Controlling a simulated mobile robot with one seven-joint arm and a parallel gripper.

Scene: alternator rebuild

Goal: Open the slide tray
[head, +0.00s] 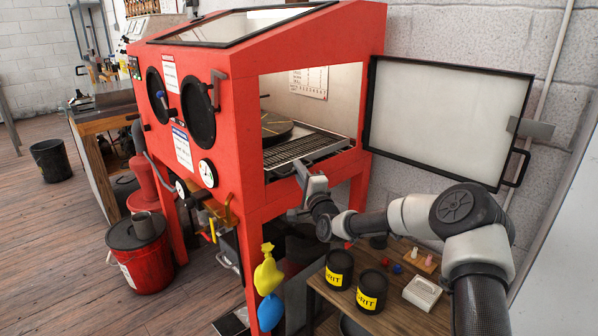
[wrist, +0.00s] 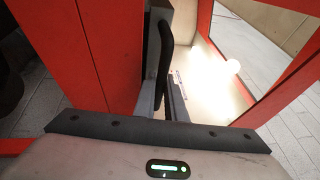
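The slide tray (head: 303,148) is a grey slotted metal tray inside the open side doorway of the red cabinet (head: 255,110). A round dark turntable (head: 272,131) stands at its inner end. My gripper (head: 301,170) is at the tray's near front edge, at the doorway sill. In the wrist view my gripper (wrist: 168,98) points into the lit cabinet, with a dark upright bar (wrist: 166,50) by its fingers. I cannot tell whether that bar is the tray's handle or whether the fingers touch it. The gap between the fingertips is not clear.
The cabinet's side door (head: 445,115) stands wide open to the right. Below my arm, a wooden bench (head: 395,318) holds two black grit tins (head: 339,269) and small parts. Yellow and blue pieces (head: 268,275) hang by the cabinet leg. A red bucket (head: 143,262) stands left.

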